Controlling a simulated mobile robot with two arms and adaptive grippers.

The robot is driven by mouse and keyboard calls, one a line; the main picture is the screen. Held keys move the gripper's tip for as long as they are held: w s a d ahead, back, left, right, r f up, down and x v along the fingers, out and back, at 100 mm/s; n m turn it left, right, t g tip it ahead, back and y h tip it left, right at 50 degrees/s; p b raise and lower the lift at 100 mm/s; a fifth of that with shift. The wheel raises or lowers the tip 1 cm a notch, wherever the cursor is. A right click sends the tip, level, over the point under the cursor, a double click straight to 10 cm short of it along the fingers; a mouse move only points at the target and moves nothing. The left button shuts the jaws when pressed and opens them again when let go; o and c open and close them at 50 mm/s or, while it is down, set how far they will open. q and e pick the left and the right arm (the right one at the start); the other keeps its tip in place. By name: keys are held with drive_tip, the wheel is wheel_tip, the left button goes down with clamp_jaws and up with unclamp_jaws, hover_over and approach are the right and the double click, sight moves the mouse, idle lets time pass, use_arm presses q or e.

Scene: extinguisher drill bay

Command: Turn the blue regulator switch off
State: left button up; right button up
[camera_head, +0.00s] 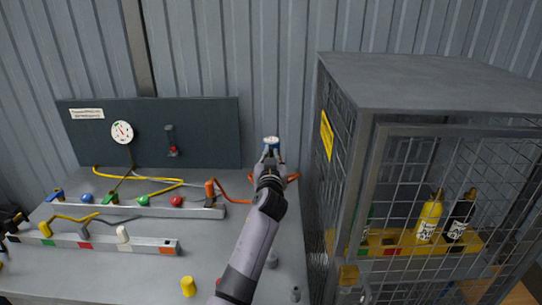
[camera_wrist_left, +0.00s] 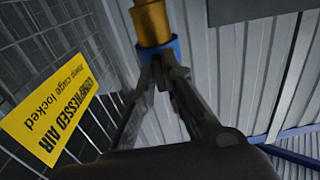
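A blue part with a pale top (camera_head: 271,141), which looks like the blue regulator switch, is at the back right of the grey bench. In the left wrist view, a blue collar (camera_wrist_left: 158,50) sits at the end of a brass cylinder (camera_wrist_left: 151,20). My left gripper (camera_head: 268,160) reaches up to the blue part from the front. In the left wrist view, its fingertips (camera_wrist_left: 162,66) come together at the collar and partly cover it. I cannot tell whether they touch or hold it. My right gripper is not in view.
A wire cage (camera_head: 420,85) with bottles stands close on the right; its yellow sign (camera_wrist_left: 50,112) fills the left of the wrist view. Hoses and manifold bars (camera_head: 110,243) lie on the left of the bench. A dark gauge panel (camera_head: 205,130) stands behind.

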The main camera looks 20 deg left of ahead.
use_arm(q)
clamp_jaws()
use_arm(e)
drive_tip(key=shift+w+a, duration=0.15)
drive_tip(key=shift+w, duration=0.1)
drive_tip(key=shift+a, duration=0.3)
